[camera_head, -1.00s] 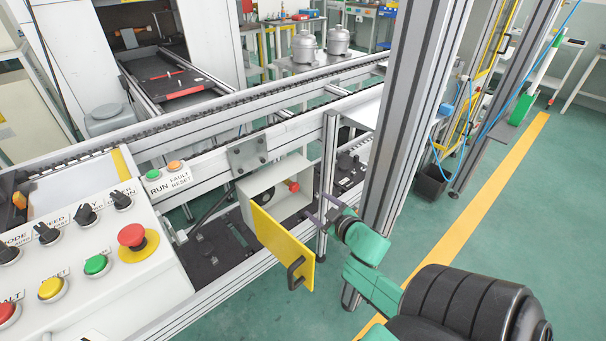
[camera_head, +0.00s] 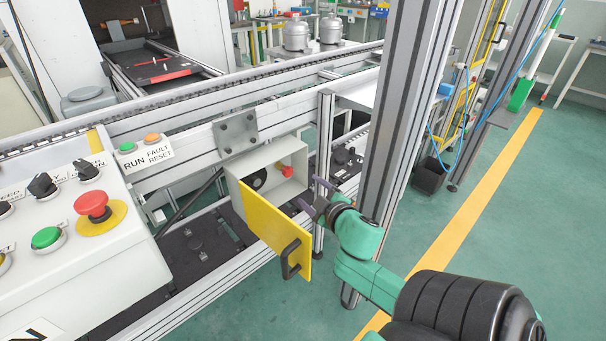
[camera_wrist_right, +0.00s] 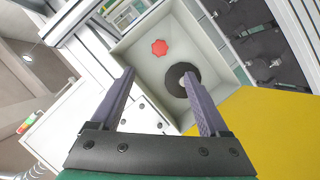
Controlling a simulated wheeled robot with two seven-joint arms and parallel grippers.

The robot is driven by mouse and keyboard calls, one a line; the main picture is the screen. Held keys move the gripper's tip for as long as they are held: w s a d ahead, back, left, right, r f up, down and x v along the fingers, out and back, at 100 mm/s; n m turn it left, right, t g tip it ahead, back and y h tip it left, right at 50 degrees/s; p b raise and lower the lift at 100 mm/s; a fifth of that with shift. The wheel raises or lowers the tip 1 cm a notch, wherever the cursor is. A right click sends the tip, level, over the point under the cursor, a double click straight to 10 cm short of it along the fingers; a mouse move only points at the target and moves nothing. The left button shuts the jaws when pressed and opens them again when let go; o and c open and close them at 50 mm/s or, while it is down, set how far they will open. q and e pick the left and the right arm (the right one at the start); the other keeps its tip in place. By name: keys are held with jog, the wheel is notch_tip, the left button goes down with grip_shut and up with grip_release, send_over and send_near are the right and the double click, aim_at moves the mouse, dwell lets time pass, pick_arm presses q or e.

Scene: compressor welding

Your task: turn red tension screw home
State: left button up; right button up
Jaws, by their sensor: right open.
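The red tension screw (camera_head: 285,171) sits inside a grey-white open box (camera_head: 238,174) mounted under the conveyor rail. In the right wrist view the screw (camera_wrist_right: 159,47) is a red lobed knob on the box's inner wall, beyond the fingertips. A black round part (camera_wrist_right: 183,80) is beside it in the box. The box's yellow door (camera_head: 272,234) stands open, with a black handle (camera_head: 290,259). My right gripper (camera_head: 311,192) is open and empty, just right of the box opening. In the wrist view its two fingers (camera_wrist_right: 160,78) point toward the box, apart from the screw. My left gripper is out of view.
A control panel (camera_head: 60,285) with buttons and a red emergency stop (camera_head: 93,207) stands at left. An upright aluminium post (camera_head: 400,120) rises close beside my right arm. Conveyor rails (camera_head: 220,85) run above the box. Green floor is free at right.

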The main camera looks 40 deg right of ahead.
notch_tip(320, 180, down, 2)
jog(key=b, duration=0.2)
jog(key=n+b, duration=0.1)
jog(key=b, duration=0.2)
send_near(288, 174)
jog(key=shift+h, duration=0.4)
jog(key=x, duration=0.7)
jog(key=shift+w+f, duration=0.1)
jog(key=shift+w, duration=0.25)
jog(key=shift+w+d+f, duration=0.1)
jog(key=shift+w+d, duration=0.05)
jog(key=shift+w, duration=0.3)
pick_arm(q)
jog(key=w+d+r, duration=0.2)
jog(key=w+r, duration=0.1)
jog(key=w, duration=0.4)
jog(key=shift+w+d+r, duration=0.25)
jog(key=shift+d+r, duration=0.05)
pick_arm(e)
grip_shut()
jog(key=shift+f, duration=0.1)
